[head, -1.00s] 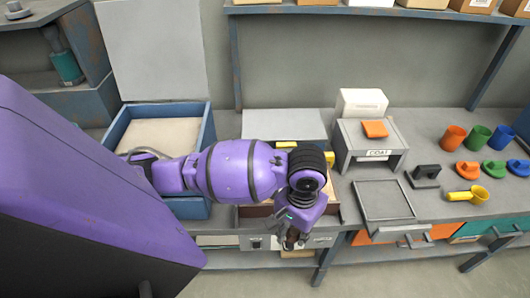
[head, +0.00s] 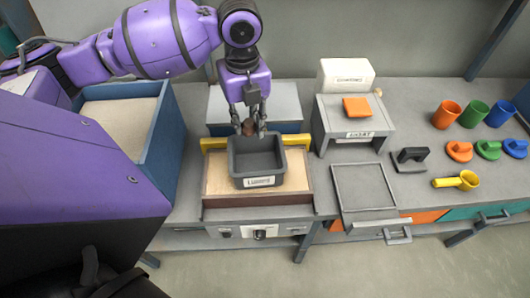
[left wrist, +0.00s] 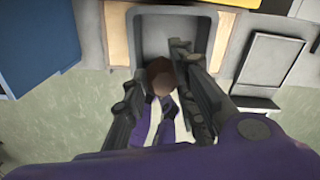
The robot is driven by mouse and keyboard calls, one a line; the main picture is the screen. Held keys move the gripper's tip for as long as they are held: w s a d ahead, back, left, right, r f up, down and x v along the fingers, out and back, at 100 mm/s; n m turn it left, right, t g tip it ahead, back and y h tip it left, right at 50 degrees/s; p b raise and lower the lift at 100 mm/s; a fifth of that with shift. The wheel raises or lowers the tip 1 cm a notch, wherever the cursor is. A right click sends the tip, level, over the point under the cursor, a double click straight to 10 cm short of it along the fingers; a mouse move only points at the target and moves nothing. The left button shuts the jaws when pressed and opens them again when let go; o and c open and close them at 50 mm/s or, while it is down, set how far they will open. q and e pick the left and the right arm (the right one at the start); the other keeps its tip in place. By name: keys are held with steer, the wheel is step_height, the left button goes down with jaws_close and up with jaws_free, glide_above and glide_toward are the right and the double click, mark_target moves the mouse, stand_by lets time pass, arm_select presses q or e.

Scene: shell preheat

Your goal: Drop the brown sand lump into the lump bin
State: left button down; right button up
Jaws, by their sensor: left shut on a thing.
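The brown sand lump (head: 249,127) is between the fingertips of my left gripper (head: 248,130), which is shut on it. It also shows in the left wrist view (left wrist: 160,76) as a dark brown faceted piece between the fingers. The lump bin (head: 257,160) is a dark grey open box with a white label on its front, standing on the tan board. The gripper points down at the bin's back edge; how high the lump is above it I cannot tell. In the left wrist view the bin (left wrist: 146,47) lies just beyond the lump. My right gripper is not in view.
A blue sand box (head: 160,150) stands to the left. A grey stand (head: 353,125) with an orange piece, a grey tray (head: 364,187), a dark handled block (head: 410,159) and a yellow scoop (head: 456,181) are to the right. Coloured cups stand farther right.

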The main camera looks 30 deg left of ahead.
arm_select(q)
steer(key=shift+w+a+r+m, duration=0.25)
steer(key=shift+w+r+m, duration=0.35)
steer(key=shift+m, duration=0.3)
steer(key=shift+s+f+b, duration=0.1)
steer(key=shift+f+b, duration=0.2)
steer(key=shift+f, duration=0.2)
step_height(320, 180, down, 4)
steer(key=shift+s+f+b, duration=0.1)
steer(key=shift+b, duration=1.1)
steer(key=shift+f, duration=0.25)
steer(key=c, duration=1.4)
jaws_free()
steer(key=shift+o, duration=0.2)
step_height(320, 180, up, 12)
steer(key=shift+r, duration=0.1)
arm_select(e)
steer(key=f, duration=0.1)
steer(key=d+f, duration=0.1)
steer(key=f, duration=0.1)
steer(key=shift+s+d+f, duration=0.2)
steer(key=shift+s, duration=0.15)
